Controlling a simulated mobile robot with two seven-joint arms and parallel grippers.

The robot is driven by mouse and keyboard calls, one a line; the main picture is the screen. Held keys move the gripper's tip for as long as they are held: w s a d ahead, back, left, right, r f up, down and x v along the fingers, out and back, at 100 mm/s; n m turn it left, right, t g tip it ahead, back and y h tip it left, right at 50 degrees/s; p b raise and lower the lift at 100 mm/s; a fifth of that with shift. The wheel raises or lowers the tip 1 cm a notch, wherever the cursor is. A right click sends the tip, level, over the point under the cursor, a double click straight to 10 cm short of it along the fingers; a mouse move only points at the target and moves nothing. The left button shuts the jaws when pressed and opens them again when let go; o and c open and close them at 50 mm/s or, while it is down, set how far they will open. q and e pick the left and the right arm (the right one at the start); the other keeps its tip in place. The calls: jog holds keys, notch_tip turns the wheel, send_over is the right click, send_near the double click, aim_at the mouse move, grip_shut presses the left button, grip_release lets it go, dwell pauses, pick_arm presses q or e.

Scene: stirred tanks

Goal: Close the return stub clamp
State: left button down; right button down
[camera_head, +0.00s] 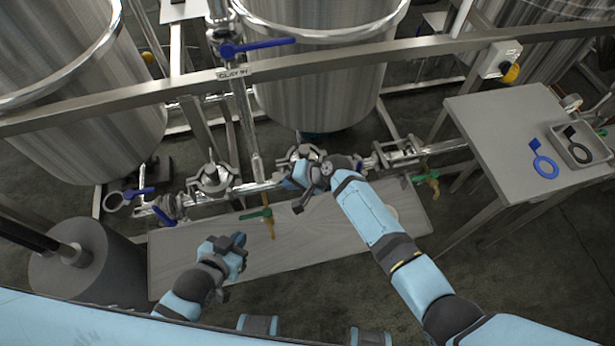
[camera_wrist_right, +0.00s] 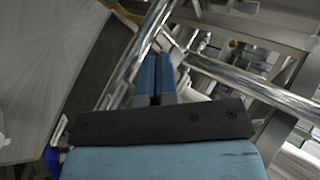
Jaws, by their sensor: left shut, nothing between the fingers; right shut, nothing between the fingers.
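Several bright metal clamps sit along the low pipe run in the head view: one at the left (camera_head: 212,178), and one in the middle (camera_head: 303,154) partly behind my right gripper. I cannot tell from any label which is the return stub clamp, or whether its jaws are closed. My right gripper (camera_head: 289,182) is at the pipe just below the middle clamp, its blue fingers shut and empty. In the right wrist view the fingers (camera_wrist_right: 155,72) are together beside a shiny pipe (camera_wrist_right: 255,85); contact is unclear. My left gripper (camera_head: 238,240) is shut and empty, above the grey platform, apart from the pipes.
Steel tanks (camera_head: 320,85) stand behind a horizontal rail (camera_head: 130,95). A blue-handled valve (camera_head: 255,46) is above, and green-handled valves (camera_head: 258,214) hang at the pipe. A grey table (camera_head: 500,125) with a blue ring gasket (camera_head: 545,167) and tray is right. The platform (camera_head: 180,260) is mostly clear.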

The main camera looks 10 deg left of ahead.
jog(key=v, duration=1.3)
jog(key=shift+s+d+f, duration=0.2)
jog(key=s+d+f+n+t+h+p, duration=0.1)
jog(key=s+d+n+t+h, duration=0.3)
jog(key=s+d+t, duration=0.5)
jog(key=s+d+f+h, duration=0.1)
jog(key=s+d+h, duration=0.1)
jog(key=s+d, duration=0.7)
jog(key=shift+d+f+t, duration=0.2)
jog(key=shift+d+t, duration=0.2)
jog(key=shift+d, duration=0.75)
